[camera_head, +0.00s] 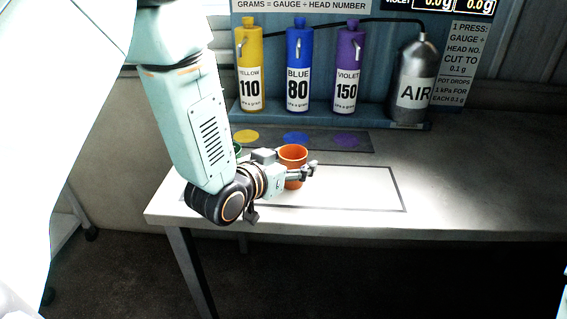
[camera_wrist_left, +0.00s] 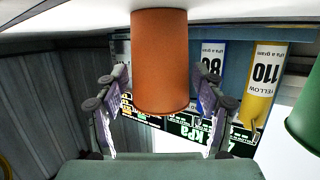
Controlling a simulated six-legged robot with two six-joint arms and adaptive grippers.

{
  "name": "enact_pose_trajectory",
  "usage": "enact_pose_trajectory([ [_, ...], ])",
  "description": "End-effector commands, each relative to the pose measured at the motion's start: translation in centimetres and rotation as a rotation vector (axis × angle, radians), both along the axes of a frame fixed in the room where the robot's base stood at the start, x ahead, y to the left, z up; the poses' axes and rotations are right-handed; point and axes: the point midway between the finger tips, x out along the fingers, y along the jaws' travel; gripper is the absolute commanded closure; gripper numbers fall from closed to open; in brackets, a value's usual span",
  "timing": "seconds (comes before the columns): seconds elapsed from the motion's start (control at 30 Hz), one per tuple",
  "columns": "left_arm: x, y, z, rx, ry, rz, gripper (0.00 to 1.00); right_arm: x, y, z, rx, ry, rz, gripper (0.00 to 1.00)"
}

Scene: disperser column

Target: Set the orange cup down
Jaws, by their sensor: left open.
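The orange cup (camera_head: 293,153) stands upright on the white table, inside a dark-outlined rectangle (camera_head: 365,191). My left gripper (camera_head: 308,171) reaches in from the left at table height and hides part of the cup's lower side. In the left wrist view, which is upside down, the orange cup (camera_wrist_left: 160,50) sits between the two fingers of the left gripper (camera_wrist_left: 163,100). The fingers are open, with a visible gap on each side of the cup. My right gripper is not in view.
A green cup (camera_wrist_left: 306,112) stands close beside the gripper; my arm mostly hides it in the head view. Behind are yellow (camera_head: 250,70), blue (camera_head: 298,70) and violet (camera_head: 348,70) dispensers and an AIR tank (camera_head: 415,85). The table's right side is clear.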

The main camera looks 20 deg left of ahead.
Motion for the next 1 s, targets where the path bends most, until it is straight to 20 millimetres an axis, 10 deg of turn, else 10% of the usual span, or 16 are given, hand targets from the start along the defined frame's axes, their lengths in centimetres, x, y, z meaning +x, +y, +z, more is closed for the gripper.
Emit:
enact_pose_trajectory([
  [0.57,-8.6,2.2,3.0,-0.007,0.001,0.004,0.31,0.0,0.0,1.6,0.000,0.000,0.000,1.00],
  [1.0,-10.3,2.5,3.7,0.000,0.002,-0.003,0.31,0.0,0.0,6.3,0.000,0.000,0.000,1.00],
])
